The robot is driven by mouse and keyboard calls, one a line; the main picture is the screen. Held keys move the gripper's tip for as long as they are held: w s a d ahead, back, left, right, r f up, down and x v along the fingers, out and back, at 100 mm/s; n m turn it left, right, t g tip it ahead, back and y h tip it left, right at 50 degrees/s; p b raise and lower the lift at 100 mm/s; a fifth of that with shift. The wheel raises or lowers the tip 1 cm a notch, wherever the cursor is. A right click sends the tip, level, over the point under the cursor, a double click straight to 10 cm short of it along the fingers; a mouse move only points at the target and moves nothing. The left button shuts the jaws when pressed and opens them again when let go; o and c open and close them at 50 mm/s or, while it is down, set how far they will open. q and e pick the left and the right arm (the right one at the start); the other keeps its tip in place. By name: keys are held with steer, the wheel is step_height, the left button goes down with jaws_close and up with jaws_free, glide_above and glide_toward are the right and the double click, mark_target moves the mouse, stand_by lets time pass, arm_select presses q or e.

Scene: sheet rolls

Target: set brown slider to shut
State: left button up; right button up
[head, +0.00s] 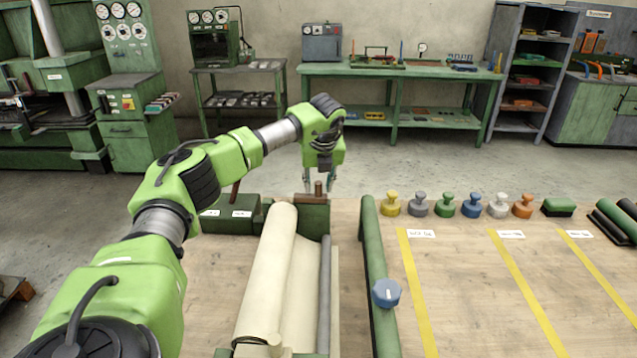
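A brown knob (318,188) stands upright on a brown plate (306,199) on top of a green block, at the back end of the sheet roll holder. This looks like the brown slider; how far it is slid I cannot tell. A brown upright handle (235,192) also rises from a green box to its left. My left gripper (320,183) points down at the brown knob. Its two fingers are apart, one on each side of the knob as seen here; contact is not clear. My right gripper is not in view.
A cream sheet roll (268,275) lies in front of the green block. A green bar with a blue knob (386,292) lies to the right. Several coloured knobs (445,205) line the table's back edge. Yellow strips (417,295) mark the clear right side.

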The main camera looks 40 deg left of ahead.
mark_target(298, 195)
arm_select(q)
steer(key=shift+w+a+f, duration=0.1)
steer(key=shift+f, duration=0.15)
jaws_close()
steer(key=s+a, duration=0.3)
steer(key=a, duration=0.1)
steer(key=shift+s+a, duration=0.1)
steer(key=shift+s, duration=0.25)
steer(key=shift+w, duration=0.1)
steer(key=shift+c, duration=0.6)
jaws_free()
steer(key=shift+o, duration=0.6)
steer(key=shift+a, duration=0.1)
